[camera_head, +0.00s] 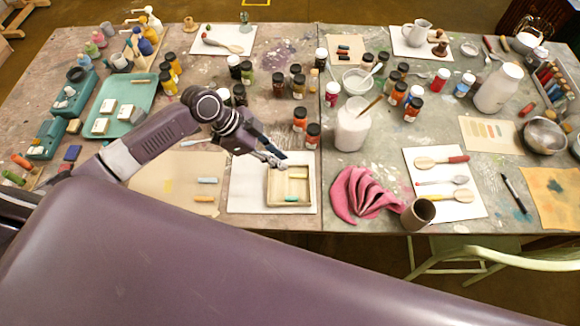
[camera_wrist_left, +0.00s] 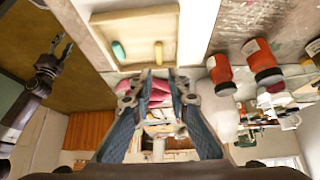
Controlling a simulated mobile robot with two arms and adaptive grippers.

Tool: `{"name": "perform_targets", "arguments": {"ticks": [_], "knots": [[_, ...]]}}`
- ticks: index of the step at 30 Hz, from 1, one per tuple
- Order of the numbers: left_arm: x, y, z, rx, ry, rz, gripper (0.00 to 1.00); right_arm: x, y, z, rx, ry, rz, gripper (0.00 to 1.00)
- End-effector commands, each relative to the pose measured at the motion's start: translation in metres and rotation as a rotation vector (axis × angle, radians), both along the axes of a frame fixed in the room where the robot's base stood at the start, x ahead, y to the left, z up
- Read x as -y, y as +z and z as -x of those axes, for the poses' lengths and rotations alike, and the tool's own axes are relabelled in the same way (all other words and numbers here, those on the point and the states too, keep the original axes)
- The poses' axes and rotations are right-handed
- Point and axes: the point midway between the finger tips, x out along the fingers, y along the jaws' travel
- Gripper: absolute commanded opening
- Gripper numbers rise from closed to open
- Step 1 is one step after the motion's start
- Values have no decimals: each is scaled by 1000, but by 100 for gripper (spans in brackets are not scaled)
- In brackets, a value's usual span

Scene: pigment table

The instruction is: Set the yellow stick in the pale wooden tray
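The pale wooden tray (camera_head: 273,186) stands on white paper near the table's front edge; in the left wrist view its rim (camera_wrist_left: 138,14) is at the top. The yellow stick (camera_wrist_left: 158,52) lies inside the tray, apart from a green stick (camera_wrist_left: 119,51). My left gripper (camera_head: 276,158) is over the tray's back edge; in its wrist view the fingers (camera_wrist_left: 153,82) are spread with nothing between them. My right gripper (camera_wrist_left: 50,62) seems to show at the left of the wrist view, too small to read its fingers.
A blue stick (camera_head: 207,181) and an orange stick (camera_head: 204,198) lie on the beige sheet left of the tray. Paint jars (camera_head: 313,135) stand just behind it. A pink cloth (camera_head: 362,195) and a brown cup (camera_head: 418,213) are to the right.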

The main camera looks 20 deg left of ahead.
Motion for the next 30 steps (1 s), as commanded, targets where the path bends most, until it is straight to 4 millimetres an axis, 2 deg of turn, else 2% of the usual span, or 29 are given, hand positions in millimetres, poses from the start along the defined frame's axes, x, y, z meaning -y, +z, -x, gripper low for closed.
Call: {"name": "perform_targets", "arguments": {"ticks": [4, 10, 30], "knots": [[-16, 20, 4, 1, 0, -3, 16, 1, -6, 0, 0, -1, 2, 40], [-24, 36, 8, -1, -1, -1, 16, 2, -8, 0, 0, -1, 2, 40], [-25, 38, 8, -2, 0, 1, 16, 1, -8, -1, 2, -2, 1, 40]]}}
